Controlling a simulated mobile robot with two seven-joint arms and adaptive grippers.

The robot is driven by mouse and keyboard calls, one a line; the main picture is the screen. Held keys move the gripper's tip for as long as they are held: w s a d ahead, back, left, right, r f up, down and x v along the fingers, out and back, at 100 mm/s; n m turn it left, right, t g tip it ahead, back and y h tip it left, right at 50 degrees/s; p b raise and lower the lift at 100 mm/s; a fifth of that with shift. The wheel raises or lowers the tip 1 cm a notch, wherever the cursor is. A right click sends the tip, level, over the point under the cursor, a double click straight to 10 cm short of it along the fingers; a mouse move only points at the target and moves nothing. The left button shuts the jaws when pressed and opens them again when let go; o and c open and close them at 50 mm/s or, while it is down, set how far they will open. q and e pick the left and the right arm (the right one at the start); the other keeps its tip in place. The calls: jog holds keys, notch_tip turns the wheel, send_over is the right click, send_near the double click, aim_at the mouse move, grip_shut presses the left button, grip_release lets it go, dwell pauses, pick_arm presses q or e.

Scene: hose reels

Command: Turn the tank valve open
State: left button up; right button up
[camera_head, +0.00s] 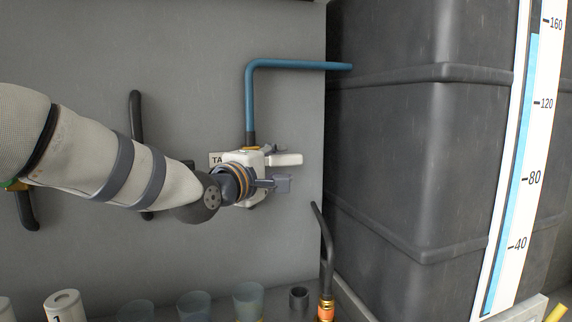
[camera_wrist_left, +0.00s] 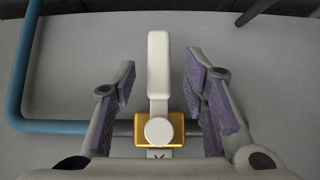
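The tank valve shows in the left wrist view as a gold block (camera_wrist_left: 176,124) with a round white hub and a white lever (camera_wrist_left: 158,65). The lever stands across the line of the blue pipe. In the head view the lever (camera_head: 287,160) points right, level, below the upright pipe. My left gripper (camera_head: 278,170) is at the valve and hides part of it. In the wrist view its purple-padded fingers (camera_wrist_left: 158,85) are open, one on each side of the lever, with a gap on both sides. My right gripper is not in view.
The blue pipe (camera_head: 250,100) rises from the valve and bends right to the large dark tank (camera_head: 390,150). A level gauge (camera_head: 530,130) runs up the tank. A black hose (camera_head: 327,245) stands below right. Several cups (camera_head: 248,300) line the bottom edge.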

aim_at(283, 161)
pick_arm(q)
jog(key=shift+x, duration=2)
jog(key=shift+r, duration=0.1)
jog(key=shift+c, duration=0.6)
grip_shut()
